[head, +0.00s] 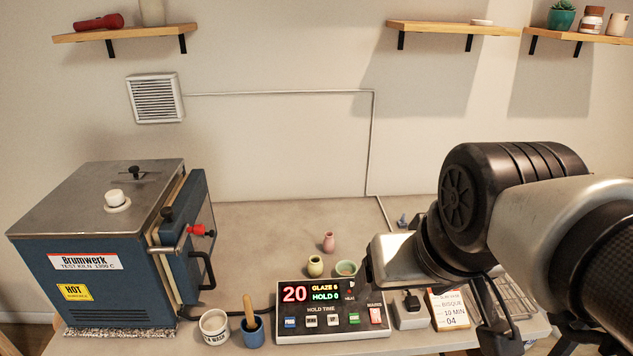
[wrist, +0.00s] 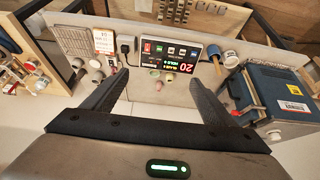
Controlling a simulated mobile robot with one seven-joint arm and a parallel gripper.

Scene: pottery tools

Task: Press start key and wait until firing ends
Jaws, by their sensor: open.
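The kiln controller (head: 318,306) lies on the bench with its display lit, showing 20, GLAZE 6 and HOLD 0. Its front has a row of small keys, a blue one (head: 290,322) at the left, and a red mains switch (head: 376,314) at the right. I cannot read which key is start. The controller also shows upside down in the wrist view (wrist: 168,60). The blue kiln (head: 100,250) stands at left; I cannot tell if its door (head: 200,235) is fully shut. My gripper (wrist: 158,88) is open and empty, its fingers apart short of the controller.
A white wash pot (head: 214,328) and a blue cup (head: 252,332) with a wooden-handled tool stand between kiln and controller. Small pots, one yellow (head: 315,266) and one pink (head: 328,242), stand behind the controller. A plug (head: 411,305) and bisque card (head: 447,309) are at its right.

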